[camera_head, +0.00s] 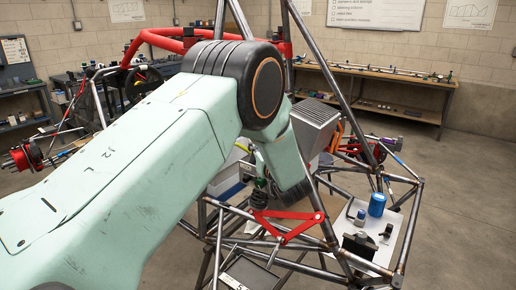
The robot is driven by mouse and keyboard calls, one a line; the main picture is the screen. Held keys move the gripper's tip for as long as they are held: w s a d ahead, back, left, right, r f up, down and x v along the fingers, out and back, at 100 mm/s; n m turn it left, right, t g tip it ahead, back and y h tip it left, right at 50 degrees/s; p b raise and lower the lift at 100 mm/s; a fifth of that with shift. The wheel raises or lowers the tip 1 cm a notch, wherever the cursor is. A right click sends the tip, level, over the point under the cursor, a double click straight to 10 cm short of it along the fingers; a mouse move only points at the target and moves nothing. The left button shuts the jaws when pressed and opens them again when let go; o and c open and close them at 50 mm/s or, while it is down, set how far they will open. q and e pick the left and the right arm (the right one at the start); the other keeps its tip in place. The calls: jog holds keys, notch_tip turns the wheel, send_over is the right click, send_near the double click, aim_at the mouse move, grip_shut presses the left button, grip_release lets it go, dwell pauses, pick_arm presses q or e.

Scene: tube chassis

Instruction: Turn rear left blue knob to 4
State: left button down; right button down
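A light green arm of mine comes in from the left, bends at a dark elbow and runs down toward the tube frame (335,235). My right arm and gripper do not show. A blue cylinder (377,204) stands on a pale plate (384,254) at the right of the frame. A small blue part (361,216) sits beside it on the same plate. I cannot tell which is the rear left blue knob, and no number is readable on either.
A red linkage (287,225) and a black coil spring (260,198) lie close to my arm's lower end. A grey finned box (314,125) stands behind it. Crossing tubes crowd the plate. A wooden bench (380,75) lines the back wall; floor at right is clear.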

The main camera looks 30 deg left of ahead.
pick_arm(q)
jog(key=shift+n+g+y, duration=0.4)
jog(key=shift+g, duration=0.1)
jog(key=c, duration=1.1)
grip_release()
jog(key=shift+d, duration=0.1)
jog(key=v, duration=1.1)
jog(key=shift+s+d, duration=0.2)
jog(key=shift+d, duration=0.15)
